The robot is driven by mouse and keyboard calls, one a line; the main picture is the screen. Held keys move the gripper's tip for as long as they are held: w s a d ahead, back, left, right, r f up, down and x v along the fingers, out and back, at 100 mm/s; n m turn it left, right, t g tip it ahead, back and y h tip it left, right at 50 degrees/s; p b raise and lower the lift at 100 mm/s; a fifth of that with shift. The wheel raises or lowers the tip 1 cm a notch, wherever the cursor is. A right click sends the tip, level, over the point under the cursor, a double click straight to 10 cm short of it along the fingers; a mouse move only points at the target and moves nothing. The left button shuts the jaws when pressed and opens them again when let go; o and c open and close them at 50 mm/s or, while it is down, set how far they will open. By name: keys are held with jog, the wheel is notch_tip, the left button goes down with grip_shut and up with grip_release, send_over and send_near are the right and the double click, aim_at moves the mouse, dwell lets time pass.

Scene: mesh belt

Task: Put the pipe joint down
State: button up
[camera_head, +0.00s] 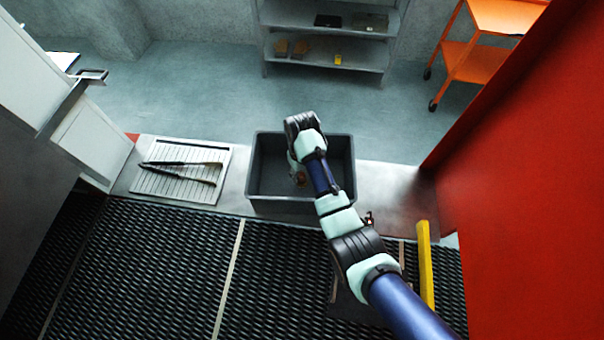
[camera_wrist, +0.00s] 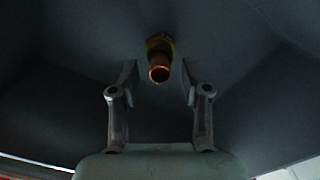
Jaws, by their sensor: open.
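The pipe joint (camera_wrist: 160,65) is a small copper-coloured piece with a round open end, inside the dark grey bin. In the wrist view it shows just beyond the fingertips, centred between them. In the head view a small part of the pipe joint (camera_head: 300,179) shows beside my wrist. My gripper (camera_wrist: 160,85) is open, with a finger on each side and clear gaps to the joint. The bin (camera_head: 256,165) stands on the metal ledge. In the head view my arm reaches over it and hides much of my gripper and part of the bin's inside.
A ribbed white tray (camera_head: 150,180) with dark tongs (camera_head: 190,165) lies left of the bin. The black mesh belt (camera_head: 150,260) runs in front. A yellow bar (camera_head: 425,265) and a red wall (camera_head: 530,160) are on the right. A grey shelf (camera_head: 325,60) stands behind.

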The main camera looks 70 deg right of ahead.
aim_at(300, 175)
notch_tip(300, 175, up, 11)
jog(key=p, duration=0.3)
jog(key=shift+f, duration=0.15)
jog(key=w+a+r+n+t+h, duration=0.1)
jog(key=w+a+r+n+t, duration=0.15)
jog(key=w+a, duration=0.45)
jog(key=w+a+r+n+t+h, duration=0.1)
jog(key=w+a+r+t, duration=0.3)
jog(key=a, duration=0.6)
jog(key=a+r+n+t, duration=0.1)
jog(key=a+r+t, duration=0.1)
jog(key=a+r, duration=0.2)
jog(key=s+a+r+n+t+y, duration=0.1)
jog(key=a+r, duration=0.3)
jog(key=a, duration=0.7)
jog(key=s+a+r+n+t+y, duration=0.1)
jog(key=a+r+n+t, duration=0.1)
jog(key=a, duration=0.6)
notch_tip(300, 175, up, 2)
jog(key=shift+t, duration=0.65)
